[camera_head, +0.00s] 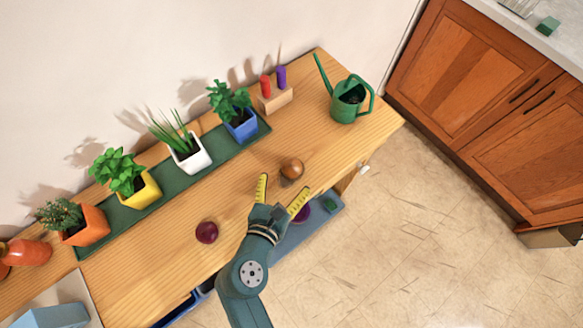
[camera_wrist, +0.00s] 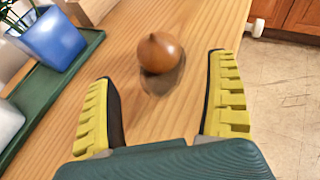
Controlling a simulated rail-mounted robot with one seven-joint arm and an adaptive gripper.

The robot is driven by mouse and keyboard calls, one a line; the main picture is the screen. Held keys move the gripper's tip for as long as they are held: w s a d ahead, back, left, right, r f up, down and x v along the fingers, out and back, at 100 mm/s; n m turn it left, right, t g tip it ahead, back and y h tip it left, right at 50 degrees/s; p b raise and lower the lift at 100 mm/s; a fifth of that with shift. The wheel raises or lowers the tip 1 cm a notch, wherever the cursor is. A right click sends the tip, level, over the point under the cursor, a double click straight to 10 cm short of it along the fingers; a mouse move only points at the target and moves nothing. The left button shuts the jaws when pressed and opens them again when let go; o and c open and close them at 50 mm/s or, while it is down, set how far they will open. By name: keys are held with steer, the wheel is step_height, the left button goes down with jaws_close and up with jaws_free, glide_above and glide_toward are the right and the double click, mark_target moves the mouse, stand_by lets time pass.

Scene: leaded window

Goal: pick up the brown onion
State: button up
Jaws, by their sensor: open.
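The brown onion (camera_head: 292,168) sits on the wooden table, toward its front edge. It also shows in the wrist view (camera_wrist: 160,53), ahead of my fingertips and roughly between their lines. My gripper (camera_head: 281,188) is open and empty, with its yellow ridged fingers spread wide. In the wrist view my gripper (camera_wrist: 163,80) has one finger on each side, and bare wood lies between them. The onion is apart from both fingers. A dark red onion (camera_head: 207,232) lies on the table to the left of my gripper.
Potted plants, including a blue pot (camera_head: 241,125), stand on a green tray (camera_head: 170,189) along the wall. A green watering can (camera_head: 348,100) and a wooden block (camera_head: 276,98) with red and purple pieces stand farther right. Bare table surrounds the onion. Cabinets (camera_head: 480,90) stand at right.

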mark_target(289, 174)
steer(key=b+x, duration=0.1)
steer(key=x, duration=0.2)
steer(key=b+x, duration=0.1)
steer(key=x, duration=0.2)
steer(key=shift+w+r, duration=0.2)
steer(key=shift+w, duration=0.05)
steer(key=shift+r, duration=0.1)
steer(key=c, duration=1.3)
